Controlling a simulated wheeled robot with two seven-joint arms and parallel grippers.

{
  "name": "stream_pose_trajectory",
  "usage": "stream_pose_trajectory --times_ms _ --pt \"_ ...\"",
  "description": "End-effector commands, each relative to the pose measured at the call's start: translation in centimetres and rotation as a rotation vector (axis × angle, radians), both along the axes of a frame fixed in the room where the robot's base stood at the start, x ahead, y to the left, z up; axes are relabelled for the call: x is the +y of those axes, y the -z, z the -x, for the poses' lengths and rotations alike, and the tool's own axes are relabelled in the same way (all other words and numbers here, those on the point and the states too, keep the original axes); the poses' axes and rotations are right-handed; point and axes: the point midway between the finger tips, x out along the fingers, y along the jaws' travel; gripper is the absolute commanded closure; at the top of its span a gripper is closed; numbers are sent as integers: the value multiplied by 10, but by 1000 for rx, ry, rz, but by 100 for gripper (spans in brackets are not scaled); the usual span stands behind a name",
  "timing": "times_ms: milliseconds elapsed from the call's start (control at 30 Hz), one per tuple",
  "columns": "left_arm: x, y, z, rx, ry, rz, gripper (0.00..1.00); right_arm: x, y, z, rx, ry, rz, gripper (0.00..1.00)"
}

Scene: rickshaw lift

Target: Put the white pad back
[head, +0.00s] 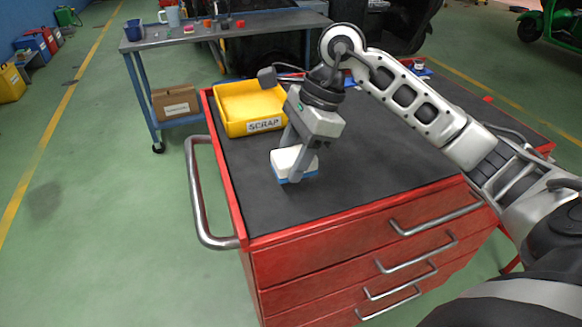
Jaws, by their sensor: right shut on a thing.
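The white pad (294,161) has a blue lower edge and is near the left front part of the red cart's dark top (350,190). My right gripper (296,158) comes from above and is shut on the pad, with a finger on either side. The pad is at or just above the cart top; I cannot tell whether it touches. My left gripper is not in view.
A yellow tray marked SCRAP (250,107) sits on the cart's back left corner, close behind the pad. A metal push handle (198,190) sticks out at the cart's left. A workbench (225,32) with small items stands behind. The cart's front top is clear.

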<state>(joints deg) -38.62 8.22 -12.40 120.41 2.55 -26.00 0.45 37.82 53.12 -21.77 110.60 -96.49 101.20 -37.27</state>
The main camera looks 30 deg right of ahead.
Motion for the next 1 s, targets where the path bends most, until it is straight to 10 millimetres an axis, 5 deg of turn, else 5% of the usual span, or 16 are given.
stream_pose_trajectory --times_ms 267,667,700,767,1000 --pt "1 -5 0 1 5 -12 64 0 36 -5 4 0 -1 76" --pt "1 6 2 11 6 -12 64 0 43 -6 1 0 1 76" --pt "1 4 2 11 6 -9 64 0 42 -5 1 0 1 49" --pt "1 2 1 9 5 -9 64 0 41 -5 1 0 1 33" --pt "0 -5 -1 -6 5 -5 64 0 41 -5 2 1 1 33"
